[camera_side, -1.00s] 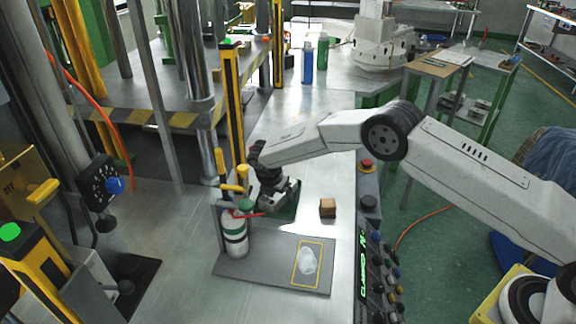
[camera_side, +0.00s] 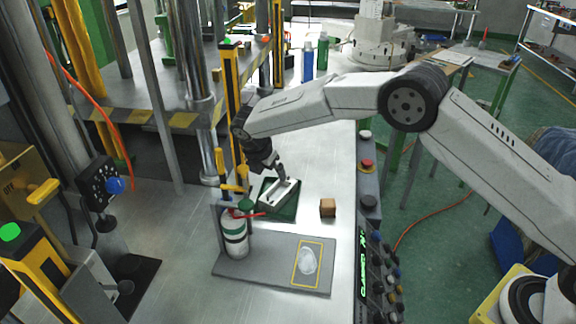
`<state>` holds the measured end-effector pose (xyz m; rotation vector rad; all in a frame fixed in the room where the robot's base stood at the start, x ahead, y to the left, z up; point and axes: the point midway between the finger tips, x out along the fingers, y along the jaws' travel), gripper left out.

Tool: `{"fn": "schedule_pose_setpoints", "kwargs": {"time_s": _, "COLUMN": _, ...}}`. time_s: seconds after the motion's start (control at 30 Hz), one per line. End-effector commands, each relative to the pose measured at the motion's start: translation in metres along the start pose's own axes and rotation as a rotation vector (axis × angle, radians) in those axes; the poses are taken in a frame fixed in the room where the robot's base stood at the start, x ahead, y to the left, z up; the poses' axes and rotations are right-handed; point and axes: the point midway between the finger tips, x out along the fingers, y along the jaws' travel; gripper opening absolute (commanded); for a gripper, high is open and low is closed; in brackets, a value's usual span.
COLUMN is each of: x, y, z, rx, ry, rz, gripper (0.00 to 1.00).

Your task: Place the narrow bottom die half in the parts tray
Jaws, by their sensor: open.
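A green parts tray (camera_side: 287,214) lies on the metal bench behind the grey board. A narrow silver-grey die half (camera_side: 277,196) sits in it, tilted toward the upper right in the picture. My gripper (camera_side: 282,178) is just above the far end of the die half, with its jaws open. The finger tips are small here, and I cannot tell whether they touch the die half.
A brown block (camera_side: 327,208) stands right of the tray. A white and green canister (camera_side: 235,238) with a red lever stands on the grey board (camera_side: 262,271), close in front of the tray. A yellow post (camera_side: 231,110) rises at left. A button panel (camera_side: 368,220) lines the bench's right edge.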

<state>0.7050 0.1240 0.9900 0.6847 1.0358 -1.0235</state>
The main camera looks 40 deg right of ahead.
Motion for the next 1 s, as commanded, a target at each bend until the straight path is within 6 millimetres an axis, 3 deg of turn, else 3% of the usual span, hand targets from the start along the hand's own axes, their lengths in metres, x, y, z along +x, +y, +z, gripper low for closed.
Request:
{"fn": "schedule_pose_setpoints", "kwargs": {"time_s": 0.2, "x": -0.009, "y": 0.000, "z": 0.000, "rx": -0.001, "ry": 0.000, "rz": 0.000, "gripper": 1.00}}
{"fn": "schedule_pose_setpoints", "kwargs": {"time_s": 0.77, "x": -0.008, "y": -0.001, "z": 0.000, "rx": 0.004, "ry": 0.001, "rz": 0.000, "gripper": 1.00}}
{"fn": "schedule_pose_setpoints", "kwargs": {"time_s": 1.0, "x": -0.013, "y": -0.014, "z": 0.008, "rx": 0.102, "ry": 0.031, "rz": 0.004, "gripper": 1.00}}
